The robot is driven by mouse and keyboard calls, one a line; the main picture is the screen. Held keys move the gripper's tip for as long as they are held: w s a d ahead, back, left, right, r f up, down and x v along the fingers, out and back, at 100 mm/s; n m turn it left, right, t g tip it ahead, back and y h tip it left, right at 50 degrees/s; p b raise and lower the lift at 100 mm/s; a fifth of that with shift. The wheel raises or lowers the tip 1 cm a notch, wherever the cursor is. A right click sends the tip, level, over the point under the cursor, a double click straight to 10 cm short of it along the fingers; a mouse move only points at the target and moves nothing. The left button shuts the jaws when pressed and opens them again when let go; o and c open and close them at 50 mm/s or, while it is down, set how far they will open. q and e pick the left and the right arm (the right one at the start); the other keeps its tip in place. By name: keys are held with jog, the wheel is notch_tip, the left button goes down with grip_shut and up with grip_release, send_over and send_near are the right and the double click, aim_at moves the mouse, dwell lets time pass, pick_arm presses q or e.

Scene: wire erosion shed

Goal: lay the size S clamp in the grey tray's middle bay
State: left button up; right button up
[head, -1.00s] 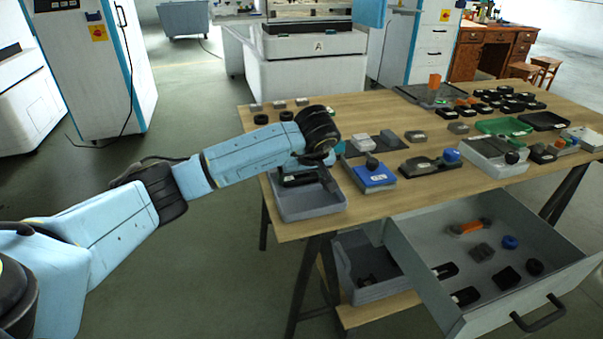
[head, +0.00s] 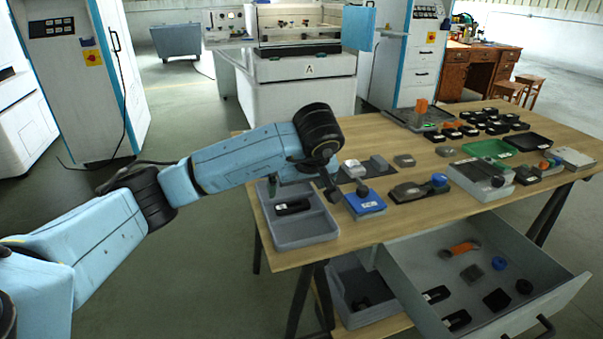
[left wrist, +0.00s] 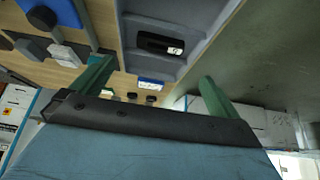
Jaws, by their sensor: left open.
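The grey tray (head: 316,233) stands at the table's near left corner, and part of it also shows in the left wrist view (left wrist: 190,12). A black clamp (head: 293,207) with a white label lies in it, behind the empty front bay, seemingly in the middle bay. The clamp also shows in the left wrist view (left wrist: 160,45); its size letter is too small to read.
A blue block (head: 365,203) with a dark knob stands just right of the tray. A dark holder with a blue knob (head: 418,190) and a grey box (head: 480,180) are further right. The open drawer (head: 478,285) below holds more black labelled pieces.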

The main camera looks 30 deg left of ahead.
pick_arm(q)
jog(key=v, duration=0.2)
jog(key=shift+s+d+r, duration=0.1)
jog(key=shift+r, duration=0.2)
pick_arm(e)
jog(key=shift+s+d+f, duration=0.2)
jog(key=shift+d+f, duration=0.2)
jog(key=shift+f, duration=0.35)
dwell(0.5)
